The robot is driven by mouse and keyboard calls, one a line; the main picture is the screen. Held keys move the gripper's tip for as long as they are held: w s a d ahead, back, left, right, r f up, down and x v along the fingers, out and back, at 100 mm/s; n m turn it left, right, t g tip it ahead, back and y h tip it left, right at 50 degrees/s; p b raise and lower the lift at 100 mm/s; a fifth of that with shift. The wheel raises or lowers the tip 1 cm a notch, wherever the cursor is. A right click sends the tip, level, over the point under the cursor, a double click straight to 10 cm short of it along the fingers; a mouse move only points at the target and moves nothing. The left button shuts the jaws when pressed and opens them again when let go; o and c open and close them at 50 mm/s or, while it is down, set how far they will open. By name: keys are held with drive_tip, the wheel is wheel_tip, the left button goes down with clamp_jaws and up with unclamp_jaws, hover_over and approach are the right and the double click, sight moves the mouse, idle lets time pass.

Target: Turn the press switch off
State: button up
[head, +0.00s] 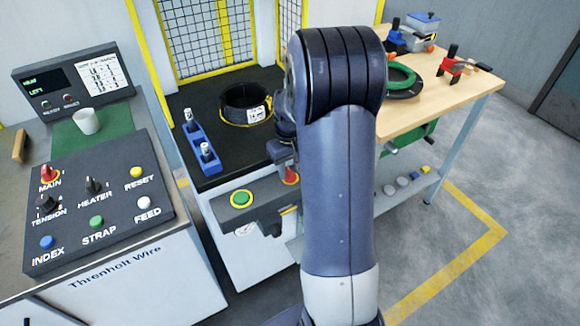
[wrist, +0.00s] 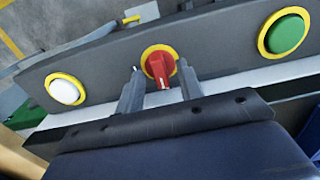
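The press switch is a red rotary knob (wrist: 158,66) on a yellow ring, set in a grey panel (wrist: 215,62) in the wrist view. Its handle points toward the bottom of that picture and carries a small white mark. In the head view the red knob (head: 291,176) shows just left of my arm, partly covered. My gripper (wrist: 159,82) is open, with one finger on each side of the knob. A gap shows between the knob and each finger, so it seems untouched. In the head view my arm hides most of the gripper.
A green button (wrist: 287,34) and a white button (wrist: 66,90) flank the knob. In the head view, a console (head: 100,200) with labelled knobs is at left, a black coil (head: 245,102) lies on the black top behind, and a wooden table (head: 440,95) is at right.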

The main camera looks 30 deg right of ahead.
sight(290, 171)
wheel_tip(290, 171, up, 11)
idle(0.5)
drive_tip(key=shift+f, duration=0.2)
wheel_tip(290, 171, down, 11)
drive_tip(key=shift+r, duration=0.1)
drive_tip(key=shift+m, duration=0.3)
drive_tip(key=shift+r, duration=0.15)
idle(0.4)
